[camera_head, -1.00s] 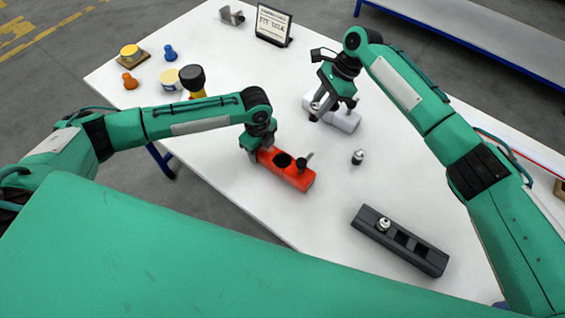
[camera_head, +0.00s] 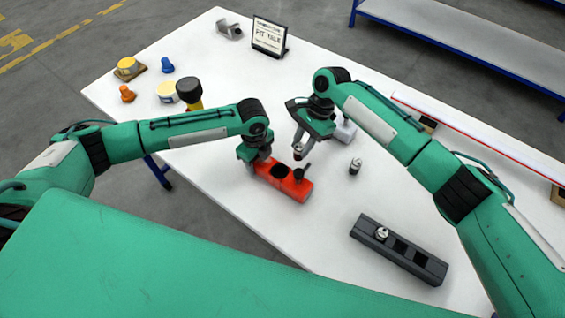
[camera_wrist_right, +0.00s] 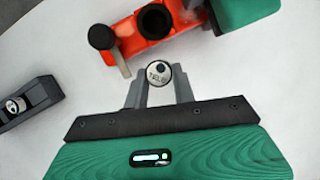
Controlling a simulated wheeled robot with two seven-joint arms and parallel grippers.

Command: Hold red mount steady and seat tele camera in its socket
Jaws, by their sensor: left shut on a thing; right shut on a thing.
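The red mount (camera_head: 291,186) lies on the white table, with a dark open round socket in its top. It also shows at the top of the right wrist view (camera_wrist_right: 190,14). A black-capped piece with a lever stands beside that socket. My left gripper (camera_head: 257,163) is shut on the mount's left end. My right gripper (camera_head: 299,150) is shut on the tele camera (camera_wrist_right: 157,74), a small silver cylinder whose round face reads TELE. The camera is above the table, just behind the mount in the head view and apart from the socket.
A dark grey slotted holder (camera_head: 417,264) with one silver cylinder (camera_head: 382,233) lies at the front right. Another small cylinder (camera_head: 355,166) stands alone right of the mount. A white block (camera_head: 346,131) is partly hidden behind my right gripper. Yellow, blue and orange pieces stand at the left.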

